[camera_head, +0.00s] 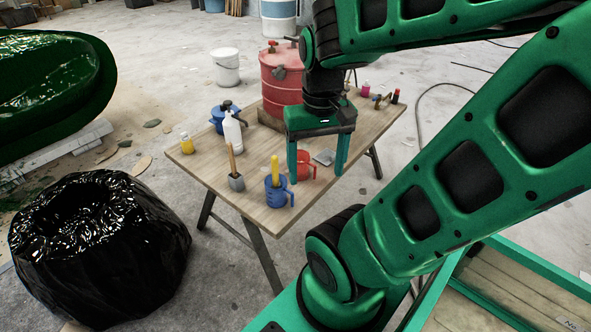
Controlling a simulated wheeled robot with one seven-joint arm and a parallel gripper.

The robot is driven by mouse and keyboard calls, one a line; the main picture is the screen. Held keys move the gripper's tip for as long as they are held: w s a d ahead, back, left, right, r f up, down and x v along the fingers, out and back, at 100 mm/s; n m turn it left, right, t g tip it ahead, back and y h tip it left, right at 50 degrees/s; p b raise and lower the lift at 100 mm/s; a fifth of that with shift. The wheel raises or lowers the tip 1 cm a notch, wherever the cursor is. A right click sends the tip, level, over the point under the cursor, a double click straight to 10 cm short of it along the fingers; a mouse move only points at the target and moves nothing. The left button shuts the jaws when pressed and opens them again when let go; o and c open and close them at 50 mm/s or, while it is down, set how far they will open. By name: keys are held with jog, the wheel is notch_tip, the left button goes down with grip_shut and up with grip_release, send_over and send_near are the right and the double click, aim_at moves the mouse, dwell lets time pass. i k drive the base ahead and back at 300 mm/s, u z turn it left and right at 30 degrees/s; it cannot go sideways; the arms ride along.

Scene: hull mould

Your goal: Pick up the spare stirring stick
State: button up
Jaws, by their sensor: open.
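A thin wooden stick (231,157) stands upright, leaning slightly, in a small grey holder (237,183) near the front left edge of the wooden table (205,165). A thicker yellow stick or handle (275,171) stands in a blue jug (277,195) to its right. Which of the two is the spare stirring stick is not marked. My gripper (316,179) points down over the front right part of the table, right of both. It is open, with nothing seen held between its fingers. A red jug (304,164) shows between and behind the fingers, partly hidden by the left one.
A white bottle (233,134), a blue pot (219,122) and a yellow jar (187,144) stand at the table's left. A red drum (281,80) stands at the back. A black bag-lined bin (100,255) is left of the table. Small bottles (365,89) stand at the back right.

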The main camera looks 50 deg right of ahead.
aim_at(230, 151)
jog(key=k, duration=1.1)
jog(key=z, duration=0.5)
jog(key=i, duration=1.7)
jog(key=u, duration=0.3)
